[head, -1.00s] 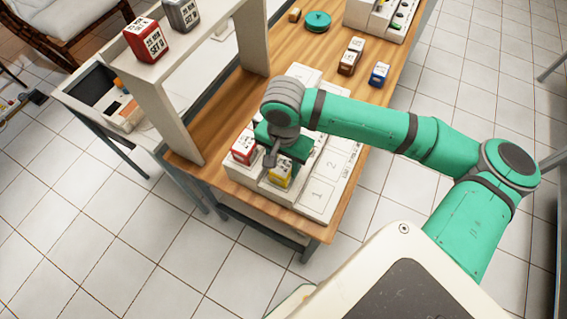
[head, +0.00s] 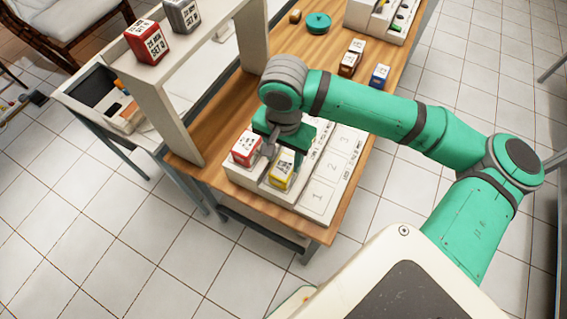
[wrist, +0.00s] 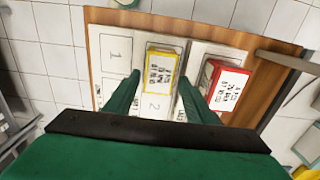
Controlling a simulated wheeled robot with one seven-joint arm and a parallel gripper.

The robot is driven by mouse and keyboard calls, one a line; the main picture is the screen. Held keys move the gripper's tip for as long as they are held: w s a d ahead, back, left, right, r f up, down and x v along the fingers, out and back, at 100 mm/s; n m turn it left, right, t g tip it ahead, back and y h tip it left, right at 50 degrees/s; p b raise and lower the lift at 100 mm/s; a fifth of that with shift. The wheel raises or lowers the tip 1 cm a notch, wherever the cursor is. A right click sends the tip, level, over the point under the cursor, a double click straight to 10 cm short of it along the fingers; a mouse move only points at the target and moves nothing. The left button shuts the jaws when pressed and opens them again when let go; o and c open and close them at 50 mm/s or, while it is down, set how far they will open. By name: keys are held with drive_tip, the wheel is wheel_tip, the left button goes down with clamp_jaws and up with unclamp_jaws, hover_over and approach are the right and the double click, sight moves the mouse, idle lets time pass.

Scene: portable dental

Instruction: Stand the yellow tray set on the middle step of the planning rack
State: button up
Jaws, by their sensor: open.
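The yellow tray set (head: 281,170), a yellow-edged box with a white printed face, rests on the middle step of the white planning rack (head: 312,206). It sits near the front end, in the row beside the red set. In the wrist view, the yellow tray set (wrist: 164,68) lies between the lines of my two fingers. My gripper (head: 284,142) is open, just behind and above the box. In the wrist view, my gripper (wrist: 159,79) has a finger on each side with visible gaps. Whether a fingertip still touches the box is unclear.
A red set (head: 246,148) stands on the rack's left step, close to my gripper. The numbered right step is empty. Brown (head: 351,58) and blue (head: 380,76) boxes stand farther back on the wooden table. A white shelf (head: 165,105) holding red and grey sets rises at left.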

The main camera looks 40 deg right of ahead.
sight(283, 167)
wheel_tip(283, 167, up, 7)
idle(0.3)
